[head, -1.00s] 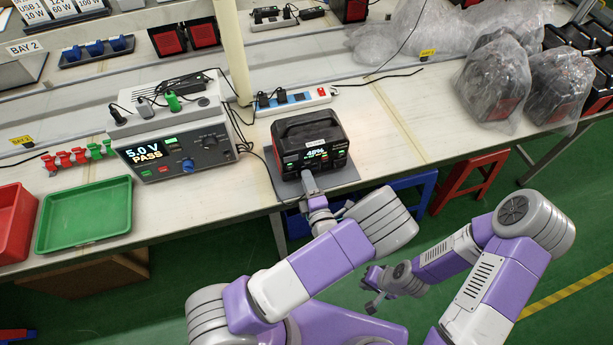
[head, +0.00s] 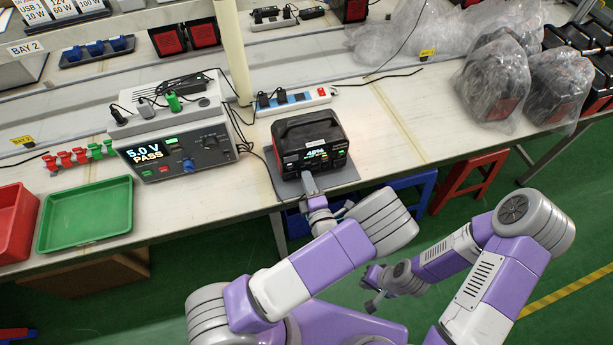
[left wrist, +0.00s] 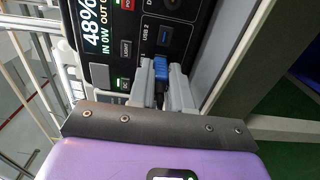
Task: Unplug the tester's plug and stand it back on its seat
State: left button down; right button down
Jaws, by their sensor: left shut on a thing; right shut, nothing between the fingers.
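The power station (head: 310,143) stands on a grey mat, its screen lit at 48%. The tester (head: 178,150) stands to its left and reads "5.0 V PASS". On its top are a black plug (head: 117,114), a grey plug and a green plug (head: 172,101). My left gripper (head: 309,183) is at the station's front panel. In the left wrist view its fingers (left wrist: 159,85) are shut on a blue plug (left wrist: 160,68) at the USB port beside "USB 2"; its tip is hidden. My right gripper (head: 371,302) is shut and empty, low in front of the bench.
A green tray (head: 85,218) and a red bin (head: 12,225) lie at the left. A power strip (head: 293,103) and cables lie behind the station. Bagged units (head: 495,85) stand at the right. A red stool (head: 468,180) is under the bench. The bench right of the station is clear.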

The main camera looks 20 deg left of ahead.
pick_arm(q)
jog(key=shift+s+d, duration=0.15)
jog(key=shift+s, duration=0.05)
dwell(0.5)
jog(key=shift+p+v, duration=0.55)
jog(key=shift+v, duration=1.3)
